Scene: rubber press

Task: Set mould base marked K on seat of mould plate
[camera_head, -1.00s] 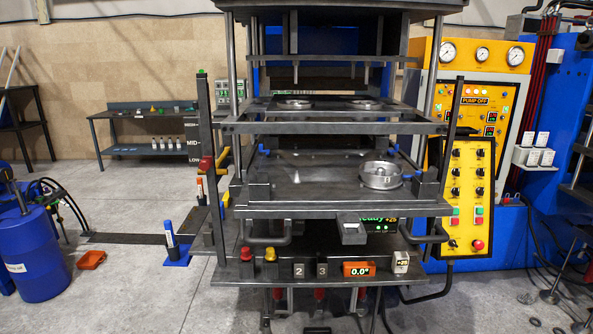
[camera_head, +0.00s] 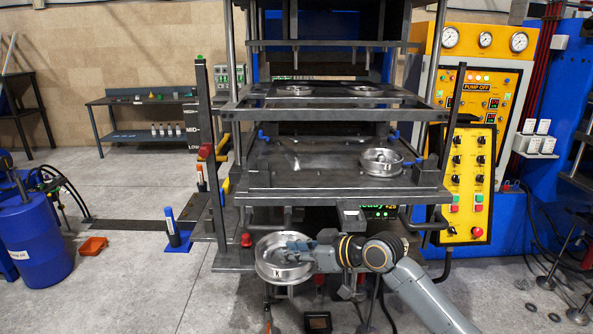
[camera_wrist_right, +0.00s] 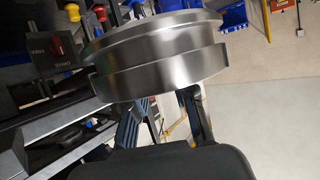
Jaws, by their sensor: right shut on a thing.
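The round metal mould base marked K (camera_head: 276,273) is in my right gripper (camera_head: 306,250), in front of the press at lower centre. My right gripper is shut on it. In the right wrist view the mould base (camera_wrist_right: 160,62) fills the upper middle, with the fingers (camera_wrist_right: 160,115) against its lower side. The mould plate (camera_head: 325,176) is the dark lower plate of the press, above and behind the held base. Its left part is bare, with a seat there hard to make out. Another round metal base (camera_head: 381,162) sits on its right part. My left gripper is not in view.
An upper plate (camera_head: 330,101) with two round metal rings hangs above the mould plate. Dark posts and handles frame the press. A yellow control box (camera_head: 470,185) stands to the right. A red knob (camera_head: 246,240) stands on the front shelf, left of the held base.

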